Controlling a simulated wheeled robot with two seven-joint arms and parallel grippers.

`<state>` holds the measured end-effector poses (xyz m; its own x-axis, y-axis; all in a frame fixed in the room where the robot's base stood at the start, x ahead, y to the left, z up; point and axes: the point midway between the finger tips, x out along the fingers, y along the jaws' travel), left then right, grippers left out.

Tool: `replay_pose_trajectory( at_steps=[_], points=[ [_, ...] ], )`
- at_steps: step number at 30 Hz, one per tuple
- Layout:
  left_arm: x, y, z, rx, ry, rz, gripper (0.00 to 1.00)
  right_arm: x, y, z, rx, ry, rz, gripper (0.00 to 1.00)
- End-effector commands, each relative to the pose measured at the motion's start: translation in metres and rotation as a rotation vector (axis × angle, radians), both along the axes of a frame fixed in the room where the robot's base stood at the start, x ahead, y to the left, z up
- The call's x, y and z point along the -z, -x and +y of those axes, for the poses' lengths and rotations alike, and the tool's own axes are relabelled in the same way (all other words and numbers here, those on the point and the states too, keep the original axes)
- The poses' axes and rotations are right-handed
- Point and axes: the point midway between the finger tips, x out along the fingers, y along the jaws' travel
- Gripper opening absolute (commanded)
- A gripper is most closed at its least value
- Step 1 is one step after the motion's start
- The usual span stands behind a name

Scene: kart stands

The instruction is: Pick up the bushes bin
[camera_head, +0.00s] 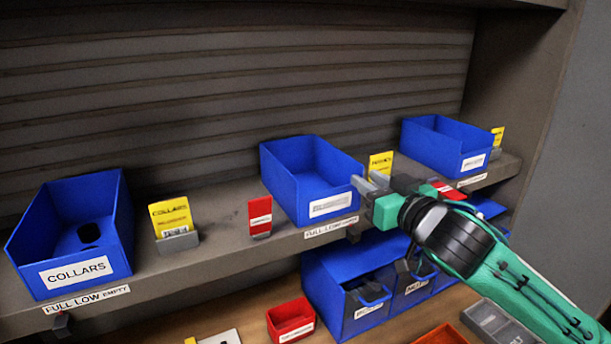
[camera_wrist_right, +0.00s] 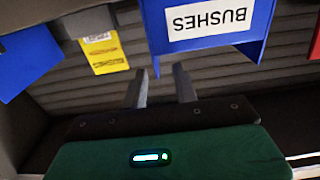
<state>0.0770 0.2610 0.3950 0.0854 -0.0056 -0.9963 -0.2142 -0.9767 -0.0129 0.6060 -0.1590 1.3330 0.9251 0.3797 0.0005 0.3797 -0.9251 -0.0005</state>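The bushes bin is the blue open-topped bin (camera_head: 318,200) in the middle of the shelf in the head view; its front label is too small to read there. In the right wrist view the bin (camera_wrist_right: 255,52) appears upside down at the top, with its white BUSHES label readable. My right gripper (camera_head: 372,184) is at the bin's front right corner in the head view. My left gripper is not in view.
A blue COLLARS bin (camera_head: 85,265) stands left on the shelf (camera_head: 225,255), another blue bin (camera_head: 450,145) right. A yellow card (camera_head: 380,164) stands beside the bushes bin, a red card (camera_head: 260,217) to its left. Blue bins (camera_head: 335,265) and a red bin (camera_head: 290,319) sit below.

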Motion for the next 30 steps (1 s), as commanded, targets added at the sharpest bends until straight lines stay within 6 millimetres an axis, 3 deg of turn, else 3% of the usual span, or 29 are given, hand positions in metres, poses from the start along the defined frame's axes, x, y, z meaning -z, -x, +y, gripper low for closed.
replay_pose_trajectory(
  at_steps=[18,28,30],
  points=[
    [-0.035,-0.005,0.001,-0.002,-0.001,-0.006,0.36,0.0,-0.064,0.02,0.001,0.001,0.002,0.29],
    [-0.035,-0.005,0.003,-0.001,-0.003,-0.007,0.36,0.003,-0.07,0.023,-0.001,0.001,0.002,0.29],
    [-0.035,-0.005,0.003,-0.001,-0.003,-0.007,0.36,0.003,-0.07,0.023,-0.001,0.001,0.002,0.15]
  ],
)
